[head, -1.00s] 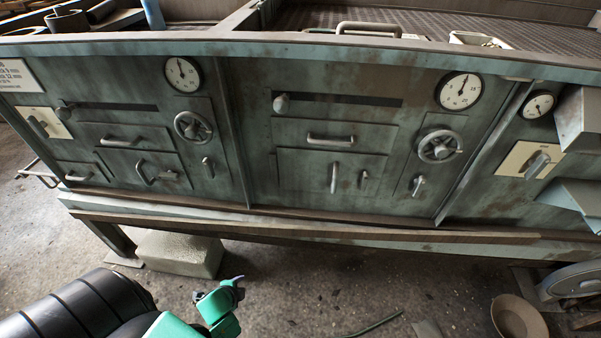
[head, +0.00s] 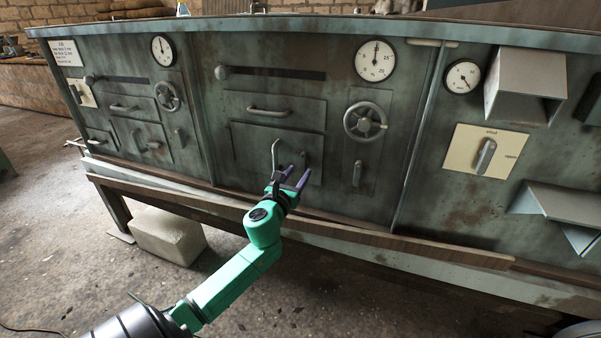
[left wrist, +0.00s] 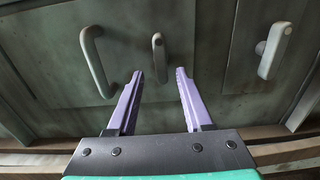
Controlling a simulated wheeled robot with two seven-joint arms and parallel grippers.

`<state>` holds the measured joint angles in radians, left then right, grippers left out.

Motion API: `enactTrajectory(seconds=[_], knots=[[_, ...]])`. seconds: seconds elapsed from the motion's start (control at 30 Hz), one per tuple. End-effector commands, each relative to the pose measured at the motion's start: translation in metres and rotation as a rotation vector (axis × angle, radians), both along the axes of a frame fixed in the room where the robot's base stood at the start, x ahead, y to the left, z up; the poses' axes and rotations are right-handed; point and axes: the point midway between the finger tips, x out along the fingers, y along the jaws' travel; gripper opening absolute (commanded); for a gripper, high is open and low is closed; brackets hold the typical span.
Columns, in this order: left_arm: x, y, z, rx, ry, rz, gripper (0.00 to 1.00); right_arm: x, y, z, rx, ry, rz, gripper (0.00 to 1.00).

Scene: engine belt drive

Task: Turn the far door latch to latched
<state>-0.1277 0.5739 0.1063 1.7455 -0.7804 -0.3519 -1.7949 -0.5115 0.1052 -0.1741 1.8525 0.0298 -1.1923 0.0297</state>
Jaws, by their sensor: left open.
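My left gripper (head: 296,176) is open and empty in front of the middle door of the green cabinet (head: 240,195). In the left wrist view, its two purple fingers (left wrist: 159,74) point at a small upright door latch (left wrist: 158,55). The latch lies just ahead, between the fingertip lines and nearer the left finger; contact is not visible. The curved door handle (left wrist: 93,62) is left of it. In the head view the gripper partly hides this latch. The left door has its own handle and latch (head: 153,145), the latch lying roughly level. My right gripper is not in view.
A handwheel (head: 365,121) and a small lever (head: 357,173) are right of the door; the lever also shows in the left wrist view (left wrist: 273,50). A wooden rail (head: 330,232) runs below the cabinet front. A pale block (head: 168,235) stands on the floor at left.

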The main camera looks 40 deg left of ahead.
Motion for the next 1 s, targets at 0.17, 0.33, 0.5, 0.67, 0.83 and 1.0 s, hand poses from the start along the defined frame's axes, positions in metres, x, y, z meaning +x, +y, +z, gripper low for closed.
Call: enactTrajectory(seconds=[0.17, 0.33, 0.5, 0.67, 0.83, 1.0], knots=[[0.020, 0.006, -0.001, -0.002, -0.001, -0.001, 0.51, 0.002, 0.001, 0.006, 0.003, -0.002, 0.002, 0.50], [0.023, 0.007, -0.001, -0.003, 0.001, -0.002, 0.51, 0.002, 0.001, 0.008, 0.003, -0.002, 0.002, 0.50], [0.022, 0.007, -0.001, -0.003, 0.001, -0.002, 0.21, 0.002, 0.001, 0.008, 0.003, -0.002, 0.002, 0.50], [0.022, 0.007, -0.001, -0.003, 0.001, -0.002, 0.00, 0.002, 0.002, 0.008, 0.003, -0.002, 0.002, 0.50], [0.022, 0.007, -0.001, -0.010, -0.001, -0.002, 0.00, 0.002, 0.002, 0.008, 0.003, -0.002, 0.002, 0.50], [0.022, 0.006, -0.001, -0.045, -0.014, -0.002, 0.00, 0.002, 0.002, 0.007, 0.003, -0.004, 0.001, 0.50]])
